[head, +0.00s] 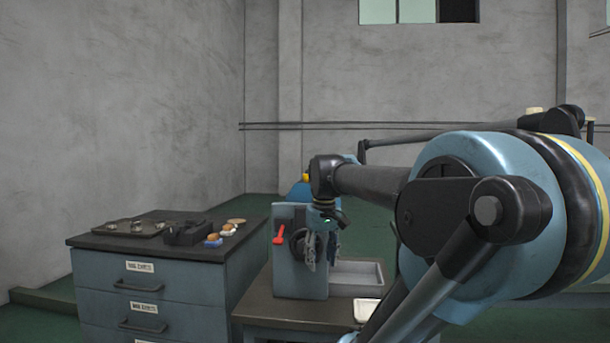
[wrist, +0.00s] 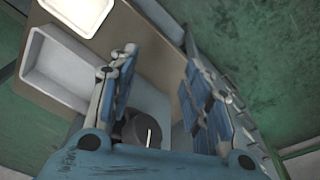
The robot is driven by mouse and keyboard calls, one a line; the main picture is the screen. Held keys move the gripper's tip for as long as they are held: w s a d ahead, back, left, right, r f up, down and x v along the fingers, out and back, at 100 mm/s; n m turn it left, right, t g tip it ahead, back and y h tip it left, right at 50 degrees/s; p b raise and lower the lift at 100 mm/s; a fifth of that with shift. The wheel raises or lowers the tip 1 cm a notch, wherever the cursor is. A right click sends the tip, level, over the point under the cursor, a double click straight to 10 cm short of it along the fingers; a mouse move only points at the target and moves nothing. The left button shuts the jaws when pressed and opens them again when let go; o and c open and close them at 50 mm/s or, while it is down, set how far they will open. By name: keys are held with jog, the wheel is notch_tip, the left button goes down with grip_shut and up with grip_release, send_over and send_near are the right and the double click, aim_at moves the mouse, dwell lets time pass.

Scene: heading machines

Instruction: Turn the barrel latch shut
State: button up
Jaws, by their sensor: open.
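A grey upright machine housing (head: 291,278) stands on the low bench. A red lever (head: 279,236) and a dark round part (head: 297,243) show on it; I cannot tell for certain which is the barrel latch. In the wrist view a dark cylinder (wrist: 136,130) with a pale line on its face lies at the base of my gripper (wrist: 158,62), nearer the left finger and partly hidden by the palm. My gripper also shows in the head view (head: 322,248), pointing down beside the housing. Its fingers are spread wide with nothing held between them.
A grey tray (head: 360,274) lies behind the housing's right side, with a smaller white tray (head: 366,311) in front. A blue drawer cabinet (head: 150,285) stands left, its dark top holding a plate, a black block and small round parts. Green floor lies open beyond.

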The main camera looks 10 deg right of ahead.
aim_at(306, 178)
jog(key=w+r+n+g, duration=0.1)
jog(key=w+r+n, duration=0.1)
jog(key=w+r, duration=0.85)
jog(key=w+r+n, duration=0.3)
jog(key=w+r, duration=0.3)
jog(key=r, duration=1)
jog(key=w+r+n+g, duration=0.1)
jog(key=w+r+n, duration=0.1)
jog(key=w+r, duration=0.85)
jog(key=f, duration=0.5)
jog(key=s+f, duration=0.1)
jog(key=f, duration=0.4)
jog(key=s+f, duration=0.1)
jog(key=f, duration=0.4)
jog(key=shift+s, duration=0.15)
grip_shut()
